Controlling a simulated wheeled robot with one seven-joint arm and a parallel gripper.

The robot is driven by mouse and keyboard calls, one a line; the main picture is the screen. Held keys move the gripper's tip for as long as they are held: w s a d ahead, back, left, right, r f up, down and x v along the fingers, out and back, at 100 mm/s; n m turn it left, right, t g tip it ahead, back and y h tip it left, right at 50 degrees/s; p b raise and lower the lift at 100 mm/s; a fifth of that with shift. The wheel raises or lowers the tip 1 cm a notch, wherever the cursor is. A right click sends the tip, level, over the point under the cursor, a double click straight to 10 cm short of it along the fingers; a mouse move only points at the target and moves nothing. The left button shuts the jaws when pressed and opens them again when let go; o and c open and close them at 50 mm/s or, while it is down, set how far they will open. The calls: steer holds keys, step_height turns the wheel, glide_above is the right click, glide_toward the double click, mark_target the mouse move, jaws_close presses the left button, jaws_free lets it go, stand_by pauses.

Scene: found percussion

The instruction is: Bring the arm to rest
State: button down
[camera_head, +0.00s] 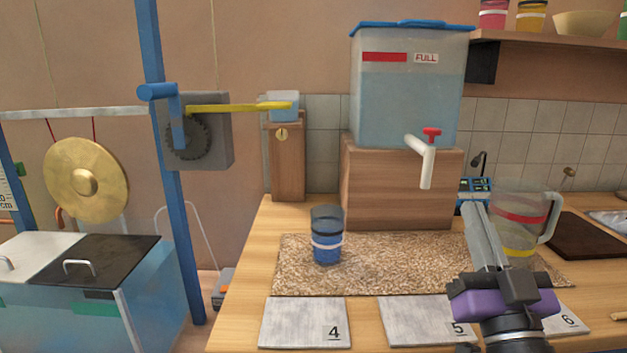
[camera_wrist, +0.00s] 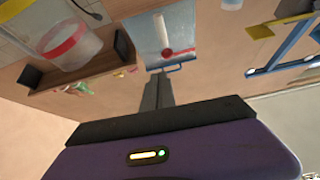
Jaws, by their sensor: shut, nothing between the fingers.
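My gripper (camera_head: 474,212) is raised at the right of the counter in the head view, its fingers together and nothing held. Its closed fingers also show in the wrist view (camera_wrist: 156,92), pointing away from the purple gripper body (camera_wrist: 170,155). In the head view the gripper stands in front of a clear pitcher (camera_head: 536,212) with a red band and partly hides it. The pitcher's handle faces right. The pitcher also shows tilted in the wrist view (camera_wrist: 72,42).
A tank (camera_head: 385,95) with a red-handled tap stands on a wooden block (camera_head: 375,195). A blue cup (camera_head: 326,250) stands on the speckled mat (camera_head: 400,280). Numbered plates (camera_head: 290,322) lie along the front. A gong (camera_head: 72,178) hangs at left, above a lidded bin (camera_head: 150,305).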

steer(key=s+a+f+g, duration=0.1)
steer(key=s+f+g, duration=0.2)
steer(key=s+f, duration=1.45)
steer(key=s+a+f+n+g, duration=0.1)
steer(key=s+f+g, duration=0.2)
steer(key=s+f, duration=0.55)
steer(key=s+f+g, duration=0.3)
steer(key=s+f, duration=0.2)
steer(key=s, duration=0.7)
step_height(320, 180, up, 18)
steer(key=p, duration=1.8)
steer(key=shift+s+a+g+y+p, duration=0.15)
steer(key=shift+s+g+y+p, duration=0.15)
steer(key=shift+s+y, duration=0.1)
steer(key=shift+r, duration=0.1)
